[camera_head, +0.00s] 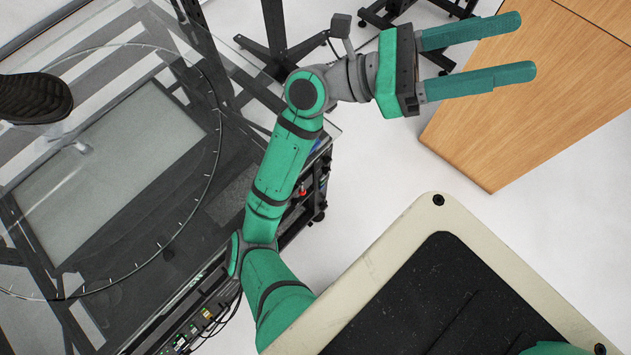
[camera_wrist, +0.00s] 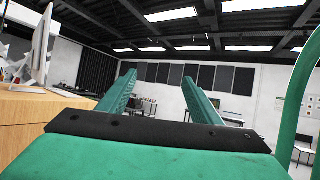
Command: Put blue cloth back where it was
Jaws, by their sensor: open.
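My gripper (camera_head: 525,45) is at the upper right of the head view, with its two long green fingers apart and nothing between them. The fingers point right, over the near end of a wooden table. In the wrist view my gripper (camera_wrist: 157,92) is also open and empty, facing out into the room. No blue cloth shows in either view.
A glass-topped turntable (camera_head: 120,165) on a black frame fills the left side, with a black shoe-like object (camera_head: 35,97) at its edge. The wooden table (camera_head: 530,110) is at the upper right; a monitor (camera_wrist: 37,50) stands on a wooden surface (camera_wrist: 30,115). Pale floor (camera_head: 380,170) lies between.

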